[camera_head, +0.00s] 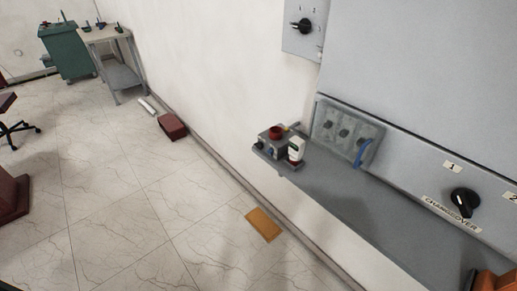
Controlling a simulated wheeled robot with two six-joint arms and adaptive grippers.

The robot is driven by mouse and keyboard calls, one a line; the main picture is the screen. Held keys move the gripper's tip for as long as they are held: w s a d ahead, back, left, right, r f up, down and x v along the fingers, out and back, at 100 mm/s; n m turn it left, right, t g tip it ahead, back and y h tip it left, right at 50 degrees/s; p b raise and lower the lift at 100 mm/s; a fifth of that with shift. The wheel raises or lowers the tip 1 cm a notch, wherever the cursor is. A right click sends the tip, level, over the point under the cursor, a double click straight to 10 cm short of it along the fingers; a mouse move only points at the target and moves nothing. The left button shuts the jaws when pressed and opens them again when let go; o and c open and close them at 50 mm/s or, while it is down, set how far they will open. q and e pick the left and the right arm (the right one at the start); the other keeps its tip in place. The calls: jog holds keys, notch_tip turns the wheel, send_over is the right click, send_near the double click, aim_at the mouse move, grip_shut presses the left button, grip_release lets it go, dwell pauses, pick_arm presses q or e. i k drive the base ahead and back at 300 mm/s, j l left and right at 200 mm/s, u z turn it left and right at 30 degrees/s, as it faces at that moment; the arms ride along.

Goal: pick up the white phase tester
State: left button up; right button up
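A small white device with a dark face, which looks like the white phase tester (296,149), stands upright at the far left end of the grey shelf (345,195). It is just in front of a grey box (270,143) with a red round part (276,132) on top. It looks close to the box; I cannot tell whether they touch. Neither of my grippers can be made out in the head view.
A grey panel with a black changeover knob (465,202) rises behind the shelf. A socket plate (346,132) with a blue handle (363,153) is right of the tester. An orange-brown object (494,281) is at the lower right. The shelf's middle is clear.

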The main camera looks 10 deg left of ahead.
aim_at(296, 144)
jog(key=i+j+z, duration=0.15)
jog(key=j, duration=0.45)
jog(key=i+j+z, duration=0.2)
jog(key=j, duration=0.45)
jog(key=i+j+z, duration=0.15)
jog(key=j, duration=0.5)
jog(key=i+j+z, duration=0.15)
jog(key=j, duration=0.5)
jog(key=j+z, duration=0.15)
jog(key=j, duration=0.5)
